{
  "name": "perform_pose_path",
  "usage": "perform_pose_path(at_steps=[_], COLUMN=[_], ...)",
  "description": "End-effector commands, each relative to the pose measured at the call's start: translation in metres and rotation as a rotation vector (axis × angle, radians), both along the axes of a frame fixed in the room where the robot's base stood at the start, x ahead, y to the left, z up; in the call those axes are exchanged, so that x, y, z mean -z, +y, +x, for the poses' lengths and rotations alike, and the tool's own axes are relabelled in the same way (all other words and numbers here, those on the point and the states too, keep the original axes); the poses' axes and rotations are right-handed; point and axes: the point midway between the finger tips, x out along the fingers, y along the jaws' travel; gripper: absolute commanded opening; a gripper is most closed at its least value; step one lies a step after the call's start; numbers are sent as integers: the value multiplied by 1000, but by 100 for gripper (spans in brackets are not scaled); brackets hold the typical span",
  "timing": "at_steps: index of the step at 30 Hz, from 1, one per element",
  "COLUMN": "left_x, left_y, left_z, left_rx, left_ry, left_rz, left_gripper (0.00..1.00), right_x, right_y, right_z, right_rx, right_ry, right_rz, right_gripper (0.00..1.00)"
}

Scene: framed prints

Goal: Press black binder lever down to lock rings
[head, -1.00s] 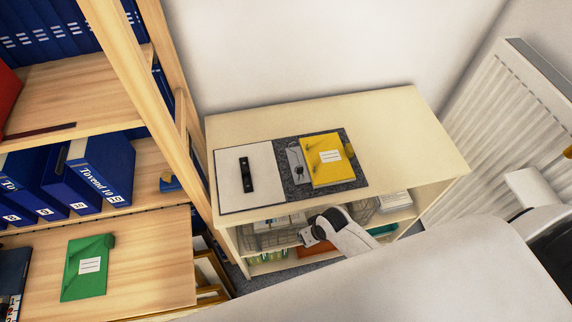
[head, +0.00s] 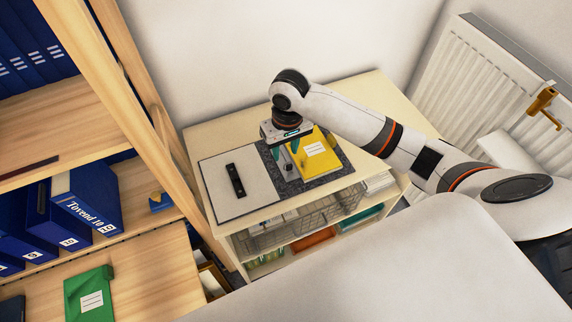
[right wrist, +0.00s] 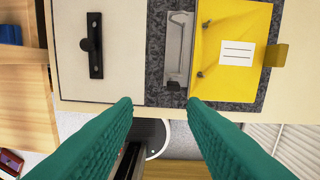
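An open binder lies on top of the cream cabinet. Its pale left panel (head: 215,185) carries a black bar (head: 236,180), which shows a round knob in the right wrist view (right wrist: 94,45). Its speckled dark right part (head: 291,184) bears a grey metal mechanism (right wrist: 180,48) and a yellow folder (head: 318,150). My right gripper (head: 286,150) is open and empty, with teal fingers. It hangs over the binder near the metal mechanism and partly hides it in the head view. In the right wrist view its fingertips (right wrist: 159,103) are apart. My left gripper is not in view.
The cream cabinet (head: 375,95) has bare top to the right and behind the binder. A wooden shelf (head: 75,135) with blue binders and a green folder (head: 90,295) stands at the left. A white wall is behind and a radiator (head: 470,90) is at the right.

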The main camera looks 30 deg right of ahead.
Motion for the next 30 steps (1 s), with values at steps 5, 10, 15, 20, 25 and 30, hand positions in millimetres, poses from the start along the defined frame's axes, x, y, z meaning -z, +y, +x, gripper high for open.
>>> perform_pose_path(at_steps=[5, 10, 15, 20, 25, 30], left_x=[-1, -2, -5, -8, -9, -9], left_y=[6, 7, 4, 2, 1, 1], left_z=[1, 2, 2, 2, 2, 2], left_rx=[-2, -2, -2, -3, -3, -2], left_ry=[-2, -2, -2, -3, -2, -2], left_rz=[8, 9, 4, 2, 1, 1], left_gripper=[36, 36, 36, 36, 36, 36], right_x=[-19, -5, 28, 60, 86, 98], right_y=[-15, -16, -16, -16, -15, -16], right_z=[7, 7, 6, 7, 7, 7], right_rx=[48, 52, 51, 50, 49, 48], right_ry=[29, 35, 35, 33, 32, 30], right_rz=[-36, -37, -36, -36, -36, -36], right_gripper=[38, 38, 38, 38, 38, 38])
